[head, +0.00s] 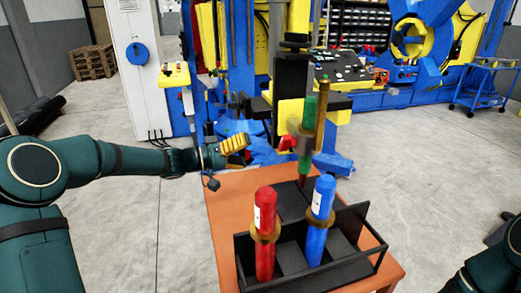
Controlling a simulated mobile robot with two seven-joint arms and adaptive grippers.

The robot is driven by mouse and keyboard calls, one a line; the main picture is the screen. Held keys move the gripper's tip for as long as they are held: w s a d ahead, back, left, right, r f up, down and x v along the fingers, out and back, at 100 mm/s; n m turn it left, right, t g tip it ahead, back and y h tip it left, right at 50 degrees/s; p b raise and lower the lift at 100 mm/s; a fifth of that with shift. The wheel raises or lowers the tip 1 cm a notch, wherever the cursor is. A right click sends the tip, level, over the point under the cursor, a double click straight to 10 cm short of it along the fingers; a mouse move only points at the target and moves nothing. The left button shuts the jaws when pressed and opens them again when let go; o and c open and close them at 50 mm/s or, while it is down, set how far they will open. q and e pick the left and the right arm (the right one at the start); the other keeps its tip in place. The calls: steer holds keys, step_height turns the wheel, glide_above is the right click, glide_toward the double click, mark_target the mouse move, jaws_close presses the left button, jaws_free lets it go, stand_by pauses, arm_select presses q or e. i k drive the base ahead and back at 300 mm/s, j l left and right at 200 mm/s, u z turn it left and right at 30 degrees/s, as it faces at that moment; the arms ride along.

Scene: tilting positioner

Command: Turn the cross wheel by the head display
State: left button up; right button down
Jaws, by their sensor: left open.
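I cannot pick out a cross wheel or its head display with certainty. A black column head with yellow blocks (290,115) stands behind the orange table. A small red part (288,143) sits beside a green torch-like tool (306,140) in front of it. My left gripper (240,145) reaches in from the left and is open, with yellow showing at its end. It is left of the red part, with a visible gap between them. Nothing shows held in it. Only part of my right arm shows at the lower right corner; its gripper is out of view.
The orange table (222,205) carries a black rack (345,270) with a red cylinder (265,230) and a blue cylinder (320,218) upright. A white cabinet (120,90) with a blue round knob (137,53) stands behind left. A blue cart (480,85) is far right.

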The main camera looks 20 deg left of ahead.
mark_target(236, 105)
steer(key=k+j, duration=0.15)
steer(key=j, duration=0.15)
steer(key=k+j, duration=0.15)
steer(key=j, duration=0.15)
steer(key=k+j, duration=0.1)
steer(key=j, duration=0.25)
steer(key=k+j, duration=0.15)
steer(key=j, duration=0.15)
